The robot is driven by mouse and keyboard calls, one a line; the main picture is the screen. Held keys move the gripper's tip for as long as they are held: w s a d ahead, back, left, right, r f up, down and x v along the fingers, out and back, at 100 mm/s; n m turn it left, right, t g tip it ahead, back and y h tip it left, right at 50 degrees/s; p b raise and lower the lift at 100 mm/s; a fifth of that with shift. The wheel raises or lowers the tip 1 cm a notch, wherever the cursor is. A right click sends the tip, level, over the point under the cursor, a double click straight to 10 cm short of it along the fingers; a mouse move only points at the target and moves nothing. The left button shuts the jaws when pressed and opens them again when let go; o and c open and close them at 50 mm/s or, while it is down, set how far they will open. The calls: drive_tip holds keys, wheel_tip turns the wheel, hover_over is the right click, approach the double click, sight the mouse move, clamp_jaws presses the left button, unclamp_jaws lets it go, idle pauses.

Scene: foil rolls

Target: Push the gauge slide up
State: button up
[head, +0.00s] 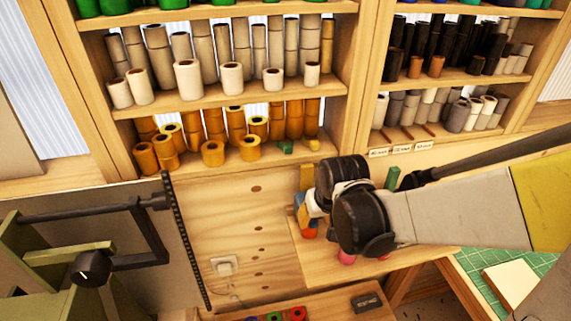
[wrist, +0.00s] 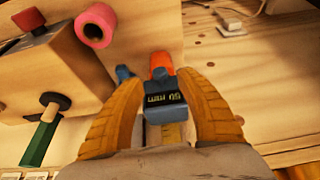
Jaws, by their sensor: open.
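A dark blue-grey block (wrist: 166,101) with "mm" lettering, apparently the gauge slide, shows in the middle of the wrist view. It sits on a pale yellow scale strip (wrist: 172,133). My gripper (wrist: 168,88) is open, with one orange-yellow finger on each side of the block. Whether either finger touches it I cannot tell. An orange-red piece (wrist: 161,64) is just beyond the block. In the head view my gripper (head: 303,206) is at the wooden panel, and my wrist hides most of the gauge.
A pink roll (wrist: 96,25) and a wooden box with a green handle (wrist: 41,137) are at the left of the wrist view. Shelves of rolls (head: 230,95) stand above in the head view. A white wall socket (head: 224,266) is on the panel, left of my gripper.

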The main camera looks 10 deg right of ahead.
sight(314, 223)
drive_tip(key=shift+b+x, duration=0.35)
drive_tip(key=shift+x, duration=1.45)
clamp_jaws()
